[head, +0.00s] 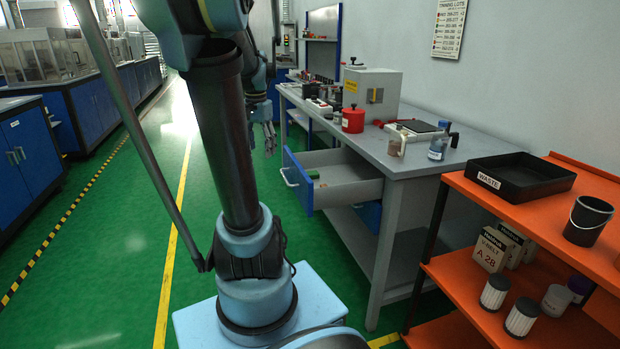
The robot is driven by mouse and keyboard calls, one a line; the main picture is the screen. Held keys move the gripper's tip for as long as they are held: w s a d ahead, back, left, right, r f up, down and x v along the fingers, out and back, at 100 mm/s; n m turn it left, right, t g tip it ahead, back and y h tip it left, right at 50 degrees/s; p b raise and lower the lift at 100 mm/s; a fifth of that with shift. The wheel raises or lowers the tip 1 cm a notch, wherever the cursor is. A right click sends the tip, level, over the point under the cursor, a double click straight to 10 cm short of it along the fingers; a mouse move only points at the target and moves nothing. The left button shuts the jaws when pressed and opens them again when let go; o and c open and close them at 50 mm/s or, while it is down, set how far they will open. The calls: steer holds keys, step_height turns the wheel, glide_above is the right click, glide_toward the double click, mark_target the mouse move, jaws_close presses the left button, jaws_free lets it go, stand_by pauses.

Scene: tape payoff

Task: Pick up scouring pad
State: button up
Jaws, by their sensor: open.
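A small green item (313,174) lies inside the open drawer, near its front left corner. It may be the scouring pad, but it is too small to be sure. The drawer (345,193) has a blue front and grey walls and is pulled out from under the grey workbench (405,160). My gripper (269,146) hangs to the left of the drawer, beyond my arm, with its fingers apart and pointing down. It is empty and clear of the drawer, and my arm partly hides it.
A red canister (353,120), a grey box (372,92) and a bottle (437,146) stand on the bench. An orange shelf (533,221) at right holds a black waste tray (520,178) and a dark bucket (587,222). The green floor at left is clear.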

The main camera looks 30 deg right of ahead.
steer(key=w+d+r+m, duration=0.1)
steer(key=w+d+m, duration=0.15)
steer(key=d, duration=0.45)
steer(key=w+d+m, duration=0.2)
steer(key=d+m, duration=0.1)
steer(key=d, duration=0.3)
steer(key=m, duration=0.4)
glide_above(313, 172)
steer(key=shift+g, duration=0.4)
steer(key=f, duration=1.2)
steer(key=shift+s+d+f, duration=0.3)
steer(key=shift+s+d, duration=0.05)
steer(key=shift+w+a+f, duration=0.15)
steer(key=shift+f, duration=1.25)
steer(key=shift+w+a+f, duration=0.1)
steer(key=shift+a+f, duration=0.05)
steer(key=shift+f, duration=1.2)
steer(key=c, duration=0.9)
steer(key=shift+c, duration=0.2)
steer(key=shift+r, duration=0.1)
step_height(313, 172, up, 10)
